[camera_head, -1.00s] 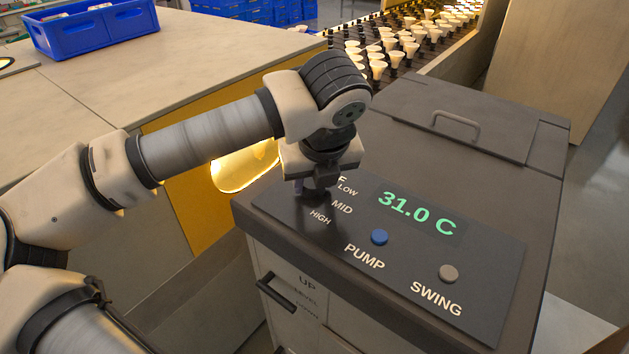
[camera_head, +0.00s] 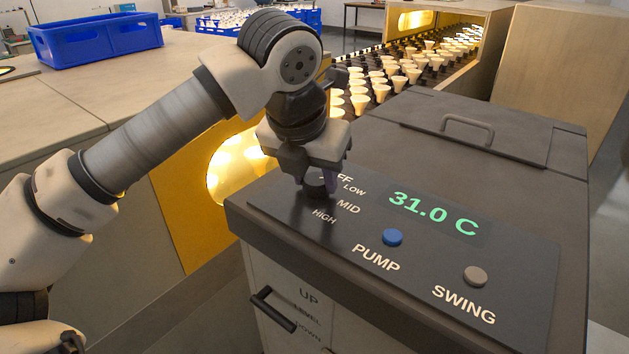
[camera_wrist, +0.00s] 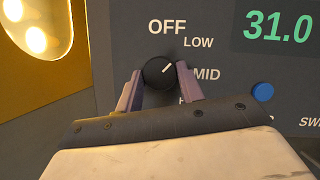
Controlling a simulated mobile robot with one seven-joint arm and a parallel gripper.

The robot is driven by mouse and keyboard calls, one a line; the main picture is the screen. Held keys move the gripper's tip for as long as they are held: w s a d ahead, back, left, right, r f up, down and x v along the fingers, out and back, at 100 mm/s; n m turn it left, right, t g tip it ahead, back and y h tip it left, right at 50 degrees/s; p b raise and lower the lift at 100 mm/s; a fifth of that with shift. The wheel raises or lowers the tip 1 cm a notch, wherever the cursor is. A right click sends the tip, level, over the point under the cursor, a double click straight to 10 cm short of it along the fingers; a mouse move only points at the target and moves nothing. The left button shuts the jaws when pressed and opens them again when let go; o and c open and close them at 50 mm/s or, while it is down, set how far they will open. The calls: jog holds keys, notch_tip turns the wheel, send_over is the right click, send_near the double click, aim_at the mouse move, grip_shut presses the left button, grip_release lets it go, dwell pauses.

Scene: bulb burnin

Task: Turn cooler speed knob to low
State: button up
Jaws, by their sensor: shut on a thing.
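The cooler speed knob (camera_wrist: 156,74) is round and black with a white pointer line. In the wrist view the line points up and right, roughly toward the LOW label (camera_wrist: 198,43). OFF is above it and MID to its right; HIGH is partly hidden by a finger. My gripper (camera_wrist: 158,80) is shut on the knob, one finger on each side. In the head view my gripper (camera_head: 318,182) reaches down onto the left part of the cooler panel (camera_head: 370,285), and the knob (camera_head: 315,190) is mostly hidden under it.
The panel also has a green 31.0 C display (camera_head: 433,213), a blue PUMP button (camera_head: 392,237) and a grey SWING button (camera_head: 475,276). A handled lid (camera_head: 480,125) lies behind. A yellow-walled housing (camera_head: 185,215) with a glowing opening stands close left of the cooler.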

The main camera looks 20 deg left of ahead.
jog(key=shift+m, duration=0.3)
jog(key=o, duration=1)
jog(key=shift+r, duration=0.1)
jog(key=p+v, duration=0.7)
jog(key=v, duration=0.6)
jog(key=shift+a+r, duration=0.15)
jog(key=shift+r, duration=0.2)
